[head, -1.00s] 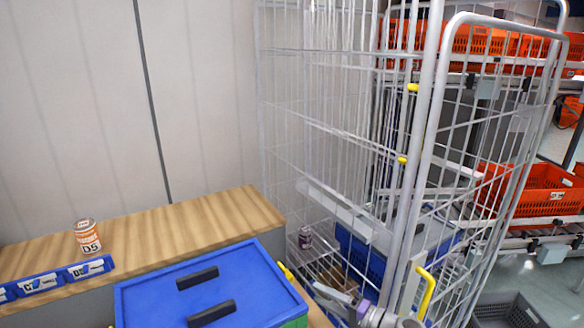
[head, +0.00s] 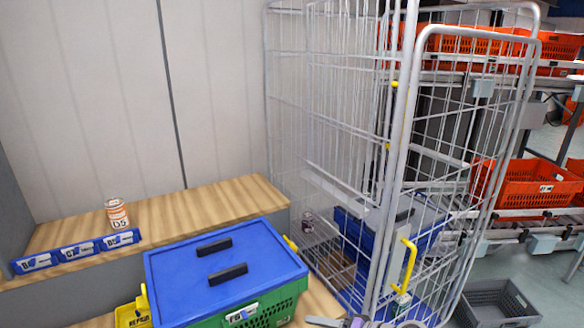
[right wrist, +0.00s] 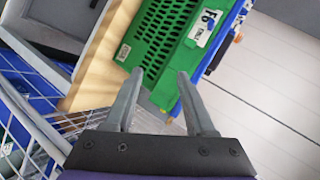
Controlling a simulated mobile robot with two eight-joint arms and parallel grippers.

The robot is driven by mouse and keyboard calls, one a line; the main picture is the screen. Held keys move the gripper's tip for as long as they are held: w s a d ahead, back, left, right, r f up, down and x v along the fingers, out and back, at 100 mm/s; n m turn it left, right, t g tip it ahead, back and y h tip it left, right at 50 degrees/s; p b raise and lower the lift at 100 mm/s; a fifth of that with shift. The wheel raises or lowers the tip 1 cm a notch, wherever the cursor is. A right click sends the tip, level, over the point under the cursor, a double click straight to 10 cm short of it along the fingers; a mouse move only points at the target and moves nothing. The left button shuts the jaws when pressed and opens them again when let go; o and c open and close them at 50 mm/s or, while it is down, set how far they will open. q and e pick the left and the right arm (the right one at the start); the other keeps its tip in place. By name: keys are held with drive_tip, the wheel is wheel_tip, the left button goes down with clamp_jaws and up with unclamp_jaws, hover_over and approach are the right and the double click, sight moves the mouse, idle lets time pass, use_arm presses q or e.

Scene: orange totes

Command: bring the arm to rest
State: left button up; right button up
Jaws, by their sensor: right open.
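My right gripper (right wrist: 158,78) is open and empty in the right wrist view, its two grey fingers apart. The green tote (right wrist: 180,45) with a label lies beyond the fingertips there; I cannot tell the exact gap. In the head view only a bit of my right gripper (head: 340,321) shows at the bottom edge, right of the green tote (head: 262,310) with its blue lid (head: 225,265). My left gripper is not in view.
A wire roll cage (head: 400,150) with a yellow handle (head: 409,265) stands close on the right. A can (head: 117,213) stands on the wooden shelf (head: 190,210) behind blue labels. Orange totes (head: 525,185) sit on a rack; a grey crate (head: 495,302) is on the floor.

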drive_tip(key=s+d+n+g+h+p, duration=0.1)
drive_tip(key=s+d+h, duration=0.4)
drive_tip(key=s, duration=0.6)
drive_tip(key=s+d+f+n+g+h+p, duration=0.1)
drive_tip(key=s+d+h, duration=0.4)
drive_tip(key=s, duration=0.6)
drive_tip(key=shift+s+d+f+n+p, duration=0.25)
drive_tip(key=shift+s+d+n+p, duration=0.15)
drive_tip(key=shift+n+p, duration=0.45)
